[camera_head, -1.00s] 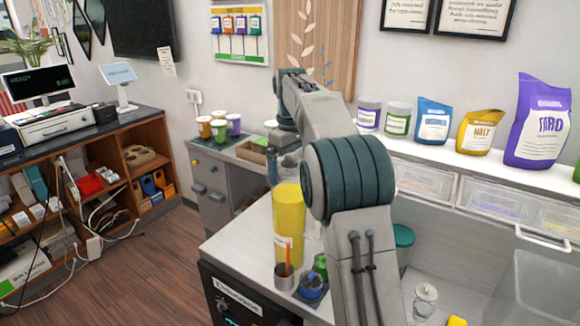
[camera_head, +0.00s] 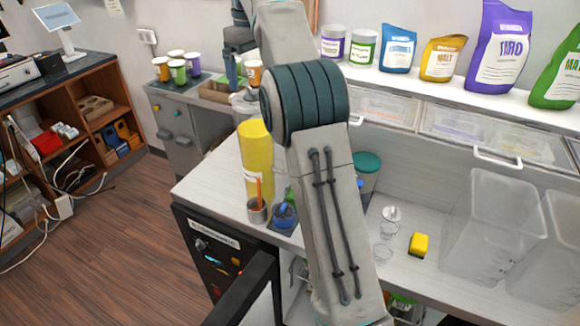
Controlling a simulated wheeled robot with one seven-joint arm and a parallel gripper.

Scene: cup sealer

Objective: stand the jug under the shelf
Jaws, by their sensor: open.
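The shelf (camera_head: 455,95) is the long white ledge along the wall, with clear-fronted drawers under it. I cannot tell for sure which thing is the jug. A pale, rounded vessel (camera_head: 243,101) behind the yellow cylinder may be it; my arm and the cylinder hide much of it. My gripper (camera_head: 233,78) points down at the back left of the counter, just above and close to this pale vessel. It is open, but its fingertips are small and partly hidden. I cannot tell whether they touch the vessel.
A tall yellow cylinder (camera_head: 255,165), a cup with a stick (camera_head: 257,209) and a blue item (camera_head: 285,214) stand at the counter's left. A green-lidded tub (camera_head: 367,168), a yellow block (camera_head: 419,244) and clear bins (camera_head: 488,225) are further right. Bare counter (camera_head: 405,190) lies between.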

